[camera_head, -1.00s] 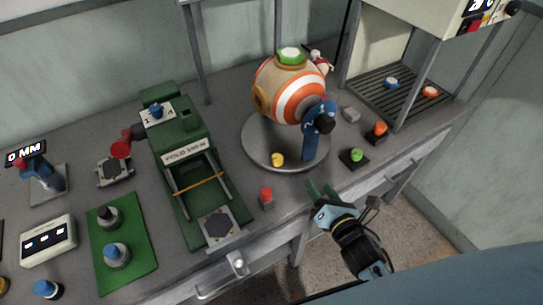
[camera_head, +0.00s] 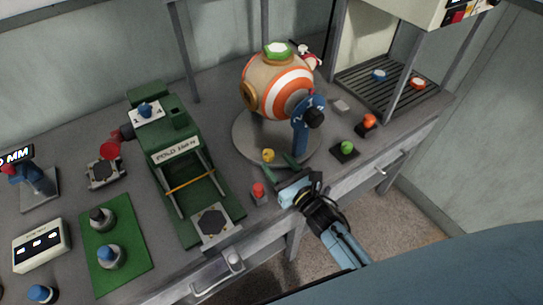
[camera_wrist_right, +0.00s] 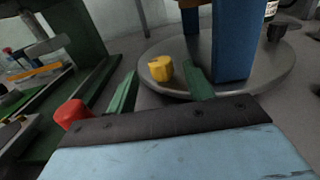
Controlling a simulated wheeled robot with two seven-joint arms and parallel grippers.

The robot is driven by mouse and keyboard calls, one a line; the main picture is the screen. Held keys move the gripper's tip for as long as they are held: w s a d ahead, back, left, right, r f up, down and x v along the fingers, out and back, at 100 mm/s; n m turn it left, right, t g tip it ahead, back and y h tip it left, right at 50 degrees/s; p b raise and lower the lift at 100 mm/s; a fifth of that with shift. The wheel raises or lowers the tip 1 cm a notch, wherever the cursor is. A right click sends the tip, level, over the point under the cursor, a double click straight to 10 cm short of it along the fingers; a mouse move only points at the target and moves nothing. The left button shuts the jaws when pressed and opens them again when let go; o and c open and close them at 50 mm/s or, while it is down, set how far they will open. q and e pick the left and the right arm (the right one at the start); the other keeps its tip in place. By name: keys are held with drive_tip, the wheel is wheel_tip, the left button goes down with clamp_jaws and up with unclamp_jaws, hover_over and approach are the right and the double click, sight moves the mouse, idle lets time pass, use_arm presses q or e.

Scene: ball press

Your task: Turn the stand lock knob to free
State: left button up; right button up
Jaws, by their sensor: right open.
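A small yellow knob (camera_head: 268,155) stands on the front rim of the round grey stand plate (camera_head: 243,139), which carries the striped ball (camera_head: 284,84) and its blue post (camera_head: 301,135). I take this to be the stand lock knob. My right gripper (camera_head: 279,166) is open at the plate's front edge, just short of the knob. In the right wrist view the yellow knob (camera_wrist_right: 160,68) shows ahead, between the lines of the two green fingers and beyond their tips, nothing held. The blue post (camera_wrist_right: 232,40) rises close beside the right finger. My left gripper is out of view.
A red button (camera_head: 258,192) stands just left of my right gripper. A green button (camera_head: 345,149) and an orange button (camera_head: 369,122) are to the right. The green press (camera_head: 176,150) fills the space to the left.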

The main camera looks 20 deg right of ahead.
sight(273, 156)
drive_tip(key=shift+x, duration=1.9)
drive_tip(key=c, duration=1)
drive_tip(key=shift+w+d+n+g+y+b, duration=0.1)
drive_tip(key=shift+d+n+g+y+b, duration=0.1)
drive_tip(key=shift+n+y, duration=0.35)
drive_tip(key=shift+d+n+g+y+b, duration=0.1)
drive_tip(key=shift+n+g+y+b, duration=0.2)
drive_tip(key=shift+y, duration=0.35)
drive_tip(key=shift+n+g+y+b, duration=0.9)
drive_tip(key=shift+n+y, duration=0.45)
drive_tip(key=shift+y, duration=0.55)
drive_tip(key=shift+r, duration=0.1)
drive_tip(key=o, duration=1)
